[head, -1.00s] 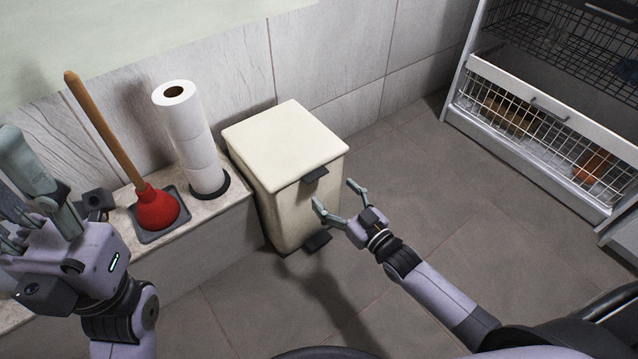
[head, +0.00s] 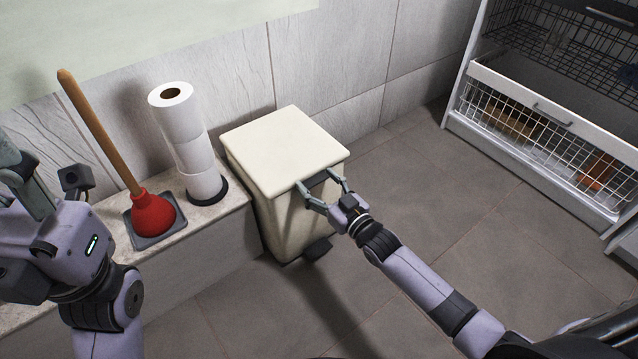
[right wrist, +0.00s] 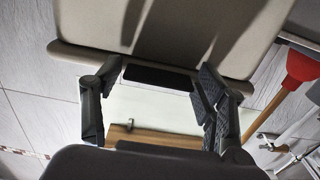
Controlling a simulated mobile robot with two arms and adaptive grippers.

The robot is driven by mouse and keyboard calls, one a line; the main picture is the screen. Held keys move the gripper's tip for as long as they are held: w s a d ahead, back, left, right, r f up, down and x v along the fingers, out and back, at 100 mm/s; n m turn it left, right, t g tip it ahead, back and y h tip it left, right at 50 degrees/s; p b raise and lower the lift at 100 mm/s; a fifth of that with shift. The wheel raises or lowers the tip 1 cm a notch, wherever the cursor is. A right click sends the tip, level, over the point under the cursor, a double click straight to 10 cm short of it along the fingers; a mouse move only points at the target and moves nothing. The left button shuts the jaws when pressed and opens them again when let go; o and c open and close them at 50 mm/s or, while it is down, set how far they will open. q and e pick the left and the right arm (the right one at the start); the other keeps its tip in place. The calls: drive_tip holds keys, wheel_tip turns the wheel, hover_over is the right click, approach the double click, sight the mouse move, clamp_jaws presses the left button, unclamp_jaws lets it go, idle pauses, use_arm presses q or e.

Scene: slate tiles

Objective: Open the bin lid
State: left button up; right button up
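The cream bin (head: 282,225) stands on the floor against the low ledge, with its flat lid (head: 285,150) shut. A dark handle tab (head: 320,183) sticks out from the lid's front edge, and a black pedal (head: 317,248) is at the base. My right gripper (head: 318,186) is open at the lid's front, its fingers on either side of the tab. In the right wrist view the tab (right wrist: 157,77) lies between the spread fingers, with gaps at both sides. My left gripper (head: 22,180) is at the left edge, partly cut off, its fingertips not clear.
A red plunger (head: 153,214) on a grey tray and a stack of toilet rolls (head: 186,135) stand on the ledge left of the bin. A white rack with wire baskets (head: 540,120) stands at the right. The floor (head: 430,190) between is clear.

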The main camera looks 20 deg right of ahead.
drive_tip(key=c, duration=1.3)
drive_tip(key=shift+r+p, duration=0.2)
drive_tip(key=shift+p, duration=0.15)
